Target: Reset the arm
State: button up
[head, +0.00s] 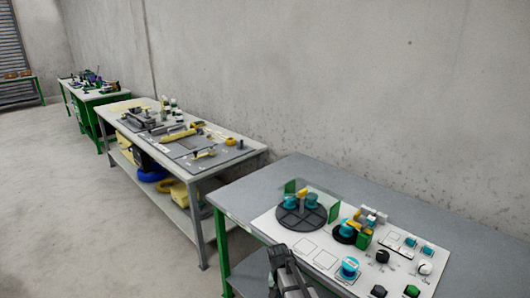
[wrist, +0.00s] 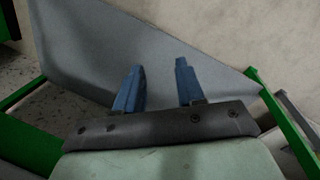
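In the wrist view, my gripper (wrist: 160,82) shows two blue fingers standing apart, with nothing between them. Beyond the fingers lie a flat grey surface and a pale wall. In the head view, part of my arm (head: 287,272) shows at the bottom centre, at the front edge of the near table (head: 270,190). The fingers cannot be made out in that view.
A white panel (head: 318,243) on the near table carries a dark round plate (head: 300,219), teal cylinders, a yellow-and-green fixture (head: 362,228) and several knobs. A second bench (head: 240,157) holds tools, with a blue coil (head: 168,185) on its shelf. The table's back left is clear.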

jog(key=s+d+f+n+g, duration=0.1)
jog(key=s+d+f+g, duration=0.15)
jog(key=s+f, duration=0.6)
jog(key=s+d+f+g, duration=0.1)
jog(key=s+d+f, duration=0.3)
jog(key=s+f, duration=0.45)
jog(key=s+d+f+g+y, duration=0.1)
jog(key=s+f, duration=0.2)
jog(key=s, duration=0.7)
jog(key=s+d+f+n+g, duration=0.1)
jog(key=s+d+f, duration=0.1)
jog(key=s, duration=0.9)
jog(key=shift+s+f+y, duration=0.25)
jog(key=shift+f+y, duration=0.15)
